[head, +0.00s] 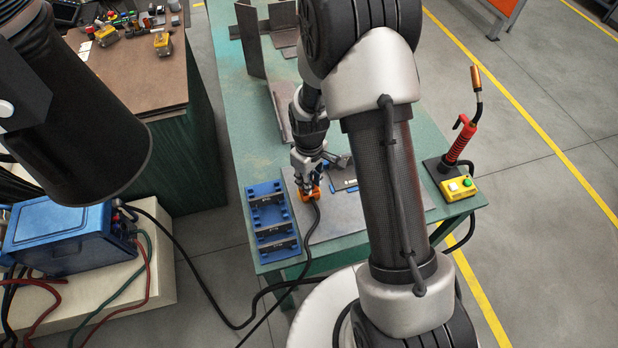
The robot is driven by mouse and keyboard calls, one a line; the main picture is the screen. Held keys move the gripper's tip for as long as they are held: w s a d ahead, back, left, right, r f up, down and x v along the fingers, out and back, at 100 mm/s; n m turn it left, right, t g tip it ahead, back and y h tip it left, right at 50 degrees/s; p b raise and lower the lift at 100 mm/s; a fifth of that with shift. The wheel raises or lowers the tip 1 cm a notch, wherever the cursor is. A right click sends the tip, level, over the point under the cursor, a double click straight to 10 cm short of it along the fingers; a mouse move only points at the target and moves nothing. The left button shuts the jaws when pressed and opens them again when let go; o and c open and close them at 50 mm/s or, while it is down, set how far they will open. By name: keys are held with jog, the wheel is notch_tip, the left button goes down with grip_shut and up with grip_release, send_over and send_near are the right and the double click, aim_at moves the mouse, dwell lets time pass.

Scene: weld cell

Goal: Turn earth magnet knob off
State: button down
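The orange earth magnet (304,195) sits on the grey plate at the near end of the green table, with a black cable running from it toward the floor. My gripper (309,184) points down right at the magnet, its fingertips over or against it. The knob is hidden or too small to make out, so its setting does not show. I cannot tell whether the fingers are open or closed on it.
A blue rack (250,204) with black pieces stands left of the magnet. Dark metal parts (342,178) lie just right of it. Steel angle pieces (250,45) stand farther back. A red-handled torch (461,140) and yellow button box (453,195) are at the right edge.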

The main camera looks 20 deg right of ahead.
jog(key=shift+n, duration=1.2)
jog(key=c, duration=1.3)
grip_release()
jog(key=shift+c, duration=0.2)
notch_tip(320, 180, up, 12)
